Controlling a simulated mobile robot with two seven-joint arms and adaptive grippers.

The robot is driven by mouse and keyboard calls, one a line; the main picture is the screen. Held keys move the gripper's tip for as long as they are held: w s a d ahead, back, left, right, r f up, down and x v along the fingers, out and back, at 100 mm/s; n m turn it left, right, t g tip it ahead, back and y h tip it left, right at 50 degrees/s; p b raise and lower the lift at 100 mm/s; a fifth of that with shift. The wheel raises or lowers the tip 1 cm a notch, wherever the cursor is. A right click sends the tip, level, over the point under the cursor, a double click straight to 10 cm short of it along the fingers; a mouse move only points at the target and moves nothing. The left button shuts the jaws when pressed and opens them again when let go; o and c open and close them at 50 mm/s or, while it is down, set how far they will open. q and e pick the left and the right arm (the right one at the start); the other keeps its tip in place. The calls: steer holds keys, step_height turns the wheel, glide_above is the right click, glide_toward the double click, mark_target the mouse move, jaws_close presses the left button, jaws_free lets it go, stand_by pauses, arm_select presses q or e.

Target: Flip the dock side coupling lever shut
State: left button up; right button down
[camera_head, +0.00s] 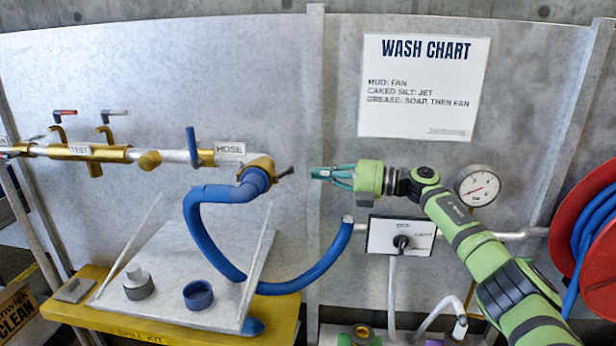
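The coupling (258,166) is a brass fitting at the right end of the wall pipe, where the blue hose (200,232) joins it. A dark lever (285,172) sticks out from the coupling's right side, tilted slightly upward. Which side of the coupling this lever belongs to is not clear, and any lever on the far side is hidden. My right gripper (318,173) is to the right of the lever, its teal fingers pointing left toward it with a small gap in the picture. The fingers look close together and nothing shows between them; their opening is unclear. My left gripper is not in view.
The pipe carries a TEST valve section (95,152), a HOSE label (230,149) and a blue-handled valve (193,146). A switch box (385,237) and gauge (478,186) are near my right arm. A yellow spill-kit bench (95,322) stands below; a red reel (570,225) is right.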

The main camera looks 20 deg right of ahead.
steer(key=v, duration=0.8)
